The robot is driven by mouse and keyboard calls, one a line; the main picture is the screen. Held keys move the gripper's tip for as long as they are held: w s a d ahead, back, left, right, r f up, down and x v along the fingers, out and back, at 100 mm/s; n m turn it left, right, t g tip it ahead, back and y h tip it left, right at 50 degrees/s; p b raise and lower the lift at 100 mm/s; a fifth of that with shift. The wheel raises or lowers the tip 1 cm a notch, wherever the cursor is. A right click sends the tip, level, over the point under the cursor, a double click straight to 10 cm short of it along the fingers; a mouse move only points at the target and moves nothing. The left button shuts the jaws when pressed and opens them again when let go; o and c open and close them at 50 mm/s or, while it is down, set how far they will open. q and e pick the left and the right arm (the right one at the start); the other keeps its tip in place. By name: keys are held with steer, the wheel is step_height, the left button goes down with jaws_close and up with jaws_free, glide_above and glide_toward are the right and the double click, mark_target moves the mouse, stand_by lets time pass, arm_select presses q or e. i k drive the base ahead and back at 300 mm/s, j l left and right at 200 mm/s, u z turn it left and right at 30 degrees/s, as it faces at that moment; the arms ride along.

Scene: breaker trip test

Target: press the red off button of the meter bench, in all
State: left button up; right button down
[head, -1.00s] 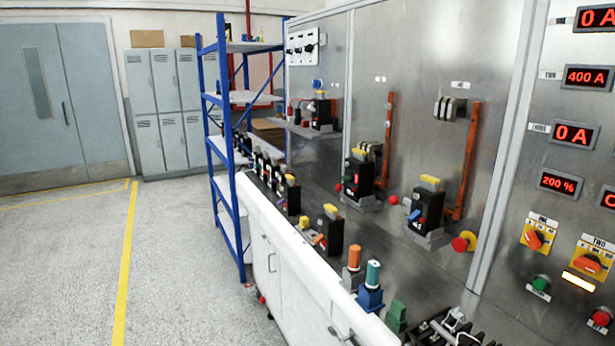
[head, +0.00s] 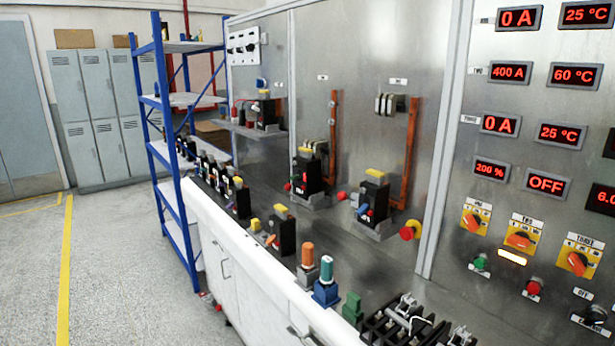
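The meter bench panel (head: 455,205) is an upright brushed-metal wall on the right of the head view. A red button (head: 534,287) sits low on it, below an orange rotary switch on a yellow plate. The small label under this button is too small to read. A green button (head: 480,261) is to its left. A red mushroom knob on a yellow base (head: 410,230) sits further left, beyond the panel's metal edge. Neither of my grippers is in view.
Red displays (head: 547,183) include 0 A, 400 A, 200 % and OFF. A white counter (head: 240,250) with breakers and colored handles runs along the wall. A blue shelf rack (head: 160,130) stands behind. The floor (head: 110,270) at left is clear.

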mark_target(533, 287)
steer(key=k+l+z, duration=0.1)
steer(key=z, duration=1.15)
